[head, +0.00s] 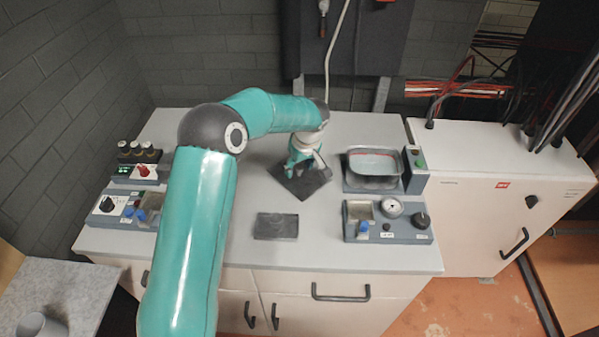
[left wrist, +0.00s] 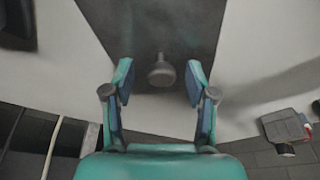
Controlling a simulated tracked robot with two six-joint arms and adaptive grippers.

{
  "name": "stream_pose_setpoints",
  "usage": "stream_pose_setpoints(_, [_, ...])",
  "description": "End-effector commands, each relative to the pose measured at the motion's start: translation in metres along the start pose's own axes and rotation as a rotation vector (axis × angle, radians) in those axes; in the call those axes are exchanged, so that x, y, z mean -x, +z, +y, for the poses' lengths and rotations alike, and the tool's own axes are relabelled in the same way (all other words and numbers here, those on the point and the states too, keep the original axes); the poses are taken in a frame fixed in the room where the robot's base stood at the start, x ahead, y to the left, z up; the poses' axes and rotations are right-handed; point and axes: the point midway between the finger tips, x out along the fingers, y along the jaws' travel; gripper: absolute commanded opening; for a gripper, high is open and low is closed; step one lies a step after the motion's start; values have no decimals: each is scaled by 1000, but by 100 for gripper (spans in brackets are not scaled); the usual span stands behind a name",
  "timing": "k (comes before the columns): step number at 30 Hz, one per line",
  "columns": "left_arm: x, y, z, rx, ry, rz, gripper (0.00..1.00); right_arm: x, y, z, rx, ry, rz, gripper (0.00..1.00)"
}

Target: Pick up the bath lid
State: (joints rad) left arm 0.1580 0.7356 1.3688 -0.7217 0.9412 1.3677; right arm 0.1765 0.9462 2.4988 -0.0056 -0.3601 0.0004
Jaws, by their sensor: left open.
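The bath lid (head: 313,188) is a dark, flat plate lying turned at an angle on the white bench top. In the left wrist view its dark surface (left wrist: 150,25) fills the upper middle, with a round grey knob (left wrist: 161,72) standing on it. My left gripper (head: 304,168) is over the lid in the head view and covers part of it, including the knob. In the left wrist view the gripper (left wrist: 160,88) is open, with one finger on each side of the knob and a gap on both sides. My right gripper is in neither view.
A bath unit with an open metal basin (head: 373,163) stands right of the lid. A control box with a gauge (head: 392,208) is in front of it. A small dark tray (head: 276,226) lies nearer the front edge. More control boxes (head: 125,207) stand at the left.

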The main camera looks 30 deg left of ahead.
Motion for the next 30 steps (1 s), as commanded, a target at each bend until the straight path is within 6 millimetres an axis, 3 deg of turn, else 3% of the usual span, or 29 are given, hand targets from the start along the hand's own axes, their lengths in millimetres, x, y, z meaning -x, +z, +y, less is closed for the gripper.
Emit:
stream_pose_setpoints(9, [-6,0,0,0,1,0,55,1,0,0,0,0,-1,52])
stream_pose_setpoints(19, [-6,0,0,0,1,0,0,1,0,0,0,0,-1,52])
stream_pose_setpoints(30, [-5,-1,0,1,2,1,0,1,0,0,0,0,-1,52])
